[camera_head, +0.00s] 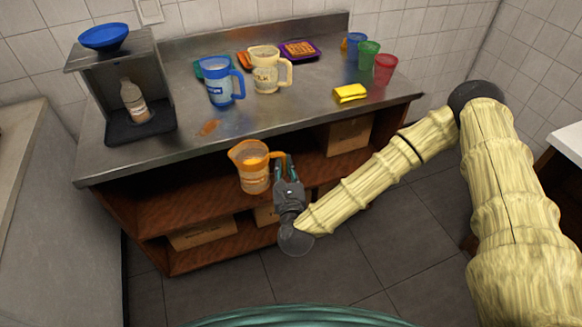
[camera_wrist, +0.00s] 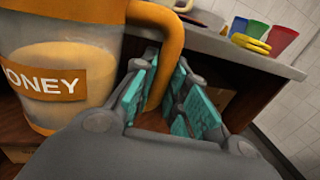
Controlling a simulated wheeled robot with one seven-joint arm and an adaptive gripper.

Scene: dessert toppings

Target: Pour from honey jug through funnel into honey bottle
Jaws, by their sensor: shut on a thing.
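My gripper (camera_head: 286,172) is shut on the orange handle of the honey jug (camera_head: 253,176) and holds it in front of the counter's front edge, below the top. The jug is clear with an orange rim, looks roughly upright and holds a pale orange content. In the wrist view the jug (camera_wrist: 70,70) shows a label ending in "ONEY", and its handle lies between the teal pads of my gripper (camera_wrist: 168,98). A blue funnel (camera_head: 104,37) sits on top of a metal stand at the left of the counter. The honey bottle (camera_head: 134,102) stands below it inside the stand.
The metal stand (camera_head: 162,85) has a dark base. A blue jug (camera_head: 221,85), a cream jug (camera_head: 265,75), several coloured cups, a yellow sponge (camera_head: 350,93) and a purple tray (camera_head: 300,49) stand on the counter (camera_head: 290,125). An orange-brown smear (camera_head: 208,128) marks the front. Shelves below hold boxes.

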